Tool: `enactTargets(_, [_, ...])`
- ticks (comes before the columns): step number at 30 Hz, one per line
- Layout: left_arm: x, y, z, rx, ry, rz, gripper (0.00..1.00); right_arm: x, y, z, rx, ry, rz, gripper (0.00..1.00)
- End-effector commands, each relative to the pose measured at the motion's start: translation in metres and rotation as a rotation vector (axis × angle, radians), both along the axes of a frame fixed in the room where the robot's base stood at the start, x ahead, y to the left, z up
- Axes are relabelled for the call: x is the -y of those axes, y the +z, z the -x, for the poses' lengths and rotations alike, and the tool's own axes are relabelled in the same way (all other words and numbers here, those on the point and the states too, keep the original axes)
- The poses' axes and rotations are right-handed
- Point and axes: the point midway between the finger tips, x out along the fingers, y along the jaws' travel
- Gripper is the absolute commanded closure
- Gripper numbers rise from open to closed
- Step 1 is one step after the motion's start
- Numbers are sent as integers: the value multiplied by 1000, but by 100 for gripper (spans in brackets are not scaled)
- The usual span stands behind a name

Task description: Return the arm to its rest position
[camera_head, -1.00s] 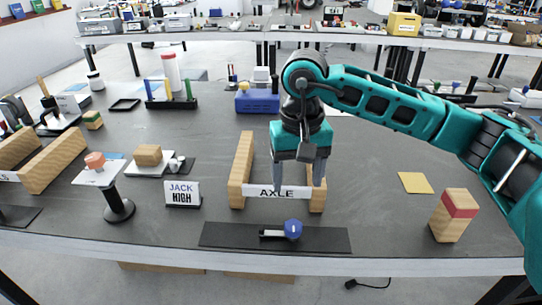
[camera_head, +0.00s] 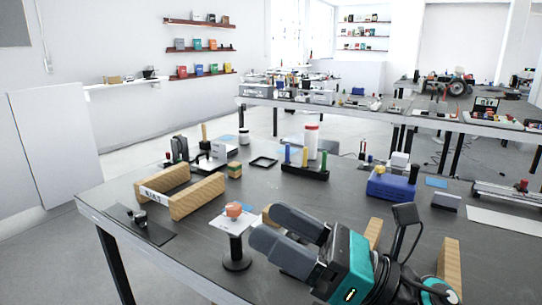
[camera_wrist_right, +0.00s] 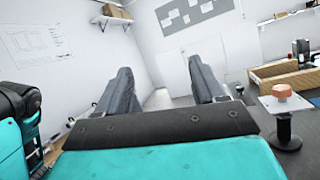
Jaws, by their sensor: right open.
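My right gripper (camera_head: 265,225) is open and empty at the front of the table in the head view. Its two grey fingers point left and slightly up, above the table, near the small black stand (camera_head: 236,250) with an orange piece (camera_head: 234,210) on top. In the right wrist view, the gripper (camera_wrist_right: 160,66) shows its fingers spread, with only white wall and floor between them. The stand (camera_wrist_right: 283,128) is to the right of the fingers there. My left gripper is not in view.
Wooden rails (camera_head: 195,197) with a white label stand at the table's left. A rack of coloured pegs (camera_head: 304,170) and a blue box (camera_head: 391,186) are farther back. My arm hides much of the front right. Another wooden block (camera_head: 449,262) stands behind it.

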Motion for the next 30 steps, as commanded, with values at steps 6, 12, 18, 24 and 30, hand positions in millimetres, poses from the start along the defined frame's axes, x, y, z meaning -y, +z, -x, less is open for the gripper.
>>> enactTargets(6, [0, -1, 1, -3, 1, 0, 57, 70, -16, -48, -663, -226, -597, 31])
enactTargets(12, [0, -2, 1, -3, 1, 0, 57, 142, -106, -55, -1252, -467, -1143, 31])
enactTargets(18, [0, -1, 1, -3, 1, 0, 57, 184, -214, -2, -1721, -764, -1634, 31])
enactTargets(24, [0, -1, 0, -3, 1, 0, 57, 194, -273, 62, -1961, -1021, -1934, 31])
enactTargets(30, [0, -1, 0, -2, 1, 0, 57, 194, -304, 120, 1956, 1176, 1997, 31])
